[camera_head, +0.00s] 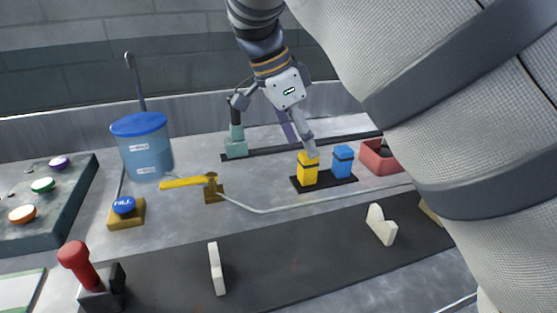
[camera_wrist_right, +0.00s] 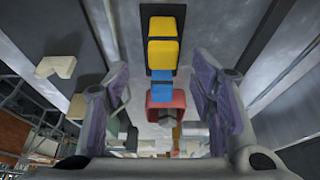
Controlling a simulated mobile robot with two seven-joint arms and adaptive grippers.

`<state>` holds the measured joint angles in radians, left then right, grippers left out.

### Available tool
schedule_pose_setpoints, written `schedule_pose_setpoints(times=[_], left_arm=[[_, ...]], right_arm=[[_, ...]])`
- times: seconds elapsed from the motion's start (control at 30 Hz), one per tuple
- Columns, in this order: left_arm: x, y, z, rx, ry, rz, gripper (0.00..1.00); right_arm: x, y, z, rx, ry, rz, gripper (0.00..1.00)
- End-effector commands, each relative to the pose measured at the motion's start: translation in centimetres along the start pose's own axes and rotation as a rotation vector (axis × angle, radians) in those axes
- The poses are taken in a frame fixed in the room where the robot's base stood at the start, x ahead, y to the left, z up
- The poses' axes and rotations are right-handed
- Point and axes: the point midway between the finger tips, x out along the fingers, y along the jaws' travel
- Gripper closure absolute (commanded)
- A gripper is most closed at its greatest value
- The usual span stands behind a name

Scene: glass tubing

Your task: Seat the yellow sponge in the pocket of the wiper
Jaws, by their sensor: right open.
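The yellow sponge (camera_head: 308,172), a block with a dark band, stands upright on a small black pad beside a blue block (camera_head: 343,163). My right gripper (camera_head: 275,130) points down above and behind it in the head view, open and empty. One fingertip overlaps the sponge's top in the picture; contact cannot be told. In the right wrist view the sponge (camera_wrist_right: 165,42) shows ahead, beyond the open fingers (camera_wrist_right: 165,95). A teal block with a black upright part (camera_head: 236,147), apparently the wiper, stands left of the sponge; its pocket cannot be made out. My left gripper is out of view.
A red bin (camera_head: 378,158) stands right of the blue block. A blue-lidded tank (camera_head: 143,150), yellow valve lever (camera_head: 184,183), FILL button (camera_head: 123,206) and red-knobbed lever (camera_head: 75,258) stand at left. A hose crosses in front of the sponge.

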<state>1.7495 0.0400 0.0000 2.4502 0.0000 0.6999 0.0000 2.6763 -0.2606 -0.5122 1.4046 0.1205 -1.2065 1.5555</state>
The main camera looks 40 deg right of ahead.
Motion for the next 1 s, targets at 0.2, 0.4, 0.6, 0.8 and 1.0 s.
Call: schedule_pose_setpoints(times=[0.2,0.4,0.6,0.8,1.0], left_arm=[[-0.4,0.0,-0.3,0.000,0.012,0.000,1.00],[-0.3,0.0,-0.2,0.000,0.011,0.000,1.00],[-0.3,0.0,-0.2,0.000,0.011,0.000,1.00],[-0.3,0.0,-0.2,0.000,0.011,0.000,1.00],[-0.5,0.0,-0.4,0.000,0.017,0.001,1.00]], right_arm=[[3.4,-0.1,0.1,0.002,-0.001,0.000,0.49],[3.6,-0.2,0.1,0.002,-0.001,-0.001,0.49],[3.6,-0.2,0.1,0.002,-0.001,-0.001,0.88],[3.6,-0.2,0.1,0.001,-0.001,-0.001,0.92],[3.4,-0.1,-0.1,0.002,-0.001,-0.002,0.92]])
